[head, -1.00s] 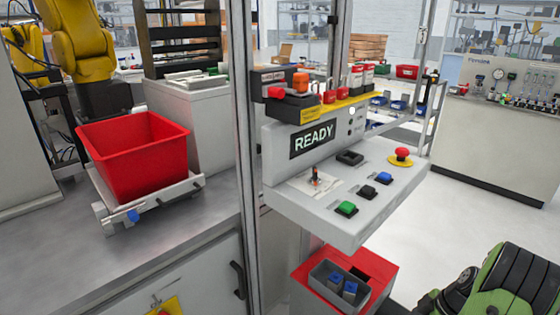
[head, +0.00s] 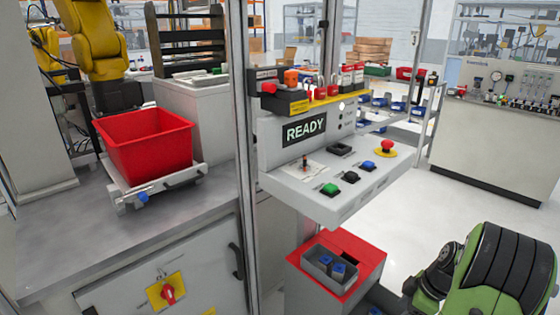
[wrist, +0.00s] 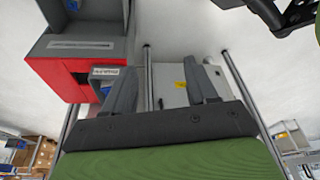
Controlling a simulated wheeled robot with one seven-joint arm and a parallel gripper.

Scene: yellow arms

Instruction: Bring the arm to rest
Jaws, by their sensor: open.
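My gripper (wrist: 160,72) shows in the wrist view. Its two dark fingers stand apart, with nothing between them. Part of my green and black arm (head: 500,270) is at the lower right of the head view, to the right of the red box; the fingers cannot be seen there. A yellow robot arm (head: 95,45) stands at the upper left behind the frame. The grey control panel (head: 330,195) is at the middle, and its display (head: 304,129) reads READY.
A red bin (head: 145,145) sits on a carriage on the grey bench (head: 60,250). A metal post (head: 245,200) stands left of the panel. A red box (head: 365,250) with a grey tray is below the panel. Pale floor (head: 465,190) is clear on the right.

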